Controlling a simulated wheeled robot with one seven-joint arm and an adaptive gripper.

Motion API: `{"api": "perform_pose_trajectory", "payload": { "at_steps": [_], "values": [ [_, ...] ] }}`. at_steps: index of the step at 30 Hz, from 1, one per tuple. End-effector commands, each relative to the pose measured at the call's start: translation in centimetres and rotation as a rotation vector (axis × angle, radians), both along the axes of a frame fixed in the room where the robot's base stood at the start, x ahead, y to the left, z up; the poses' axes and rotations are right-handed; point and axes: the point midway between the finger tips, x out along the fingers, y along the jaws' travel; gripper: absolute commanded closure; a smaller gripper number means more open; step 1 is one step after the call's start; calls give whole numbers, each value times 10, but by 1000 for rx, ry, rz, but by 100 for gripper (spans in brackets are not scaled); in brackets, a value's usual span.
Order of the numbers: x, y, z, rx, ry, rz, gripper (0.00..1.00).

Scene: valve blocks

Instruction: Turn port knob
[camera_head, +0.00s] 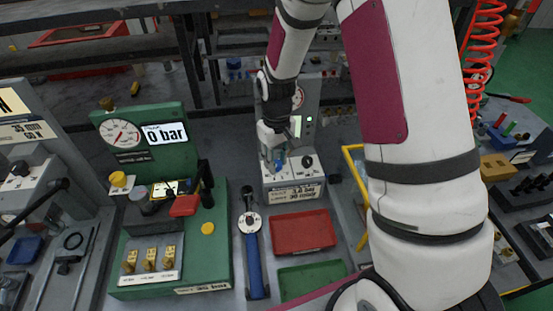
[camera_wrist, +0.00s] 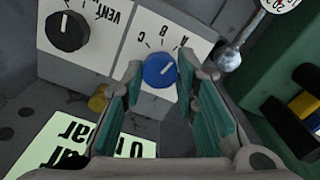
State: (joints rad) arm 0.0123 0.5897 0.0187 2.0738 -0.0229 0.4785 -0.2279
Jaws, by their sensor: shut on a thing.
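The blue port knob (camera_wrist: 160,70) sits on a white panel (camera_wrist: 140,35) marked with letters including A, B and C. The white line on the knob slants up and right in the wrist view, roughly toward the letter A. My gripper (camera_wrist: 160,67) has one finger on each side of the knob and is shut on it. In the head view my gripper (camera_head: 276,165) reaches down to the left side of the valve block (camera_head: 292,192). The knob is mostly hidden there by the fingers.
A black knob (camera_wrist: 67,31) marked VENT stands beside it. A blue-handled wrench (camera_head: 252,245) and a red tray (camera_head: 303,232) lie in front. A yellow frame (camera_head: 352,175) is at right.

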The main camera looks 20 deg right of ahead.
Motion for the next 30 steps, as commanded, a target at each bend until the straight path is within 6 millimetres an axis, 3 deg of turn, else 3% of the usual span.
{"api": "perform_pose_trajectory", "payload": {
  "at_steps": [18,30],
  "values": [
    [0,0,0,0,0,-564,100],
    [0,0,0,0,-1,-786,100]
  ]
}}
